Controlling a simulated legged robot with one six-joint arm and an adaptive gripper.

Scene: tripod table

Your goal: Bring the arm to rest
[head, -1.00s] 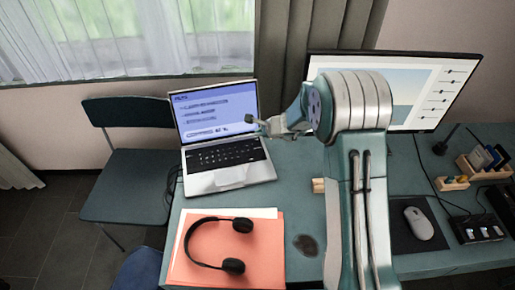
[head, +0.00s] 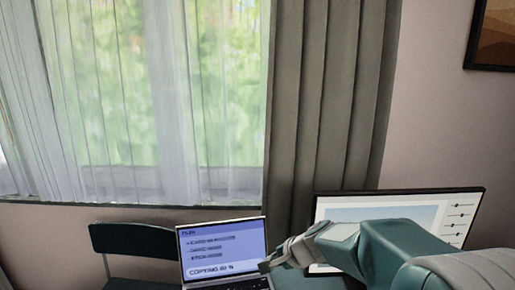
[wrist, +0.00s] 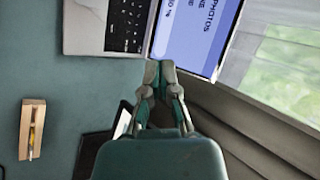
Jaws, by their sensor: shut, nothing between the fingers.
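My gripper (head: 268,266) is in front of the lower right part of the laptop screen in the head view. In the wrist view my gripper (wrist: 159,72) points toward the laptop, its two fingers together and nothing between them. The laptop (head: 222,248) stands open, with a blue screen showing a copying message. In the wrist view the laptop keyboard (wrist: 126,24) and screen lie beyond the fingertips. I cannot tell the exact gap between the fingertips and the laptop. My arm (head: 395,250) reaches in from the lower right.
A monitor (head: 455,215) stands behind my arm, partly hidden by it. A dark chair (head: 135,240) is left of the laptop. A wooden holder (wrist: 32,130) stands on the teal table (wrist: 60,85). Curtains (head: 325,110) and a window are behind; most of the tabletop is outside the head view.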

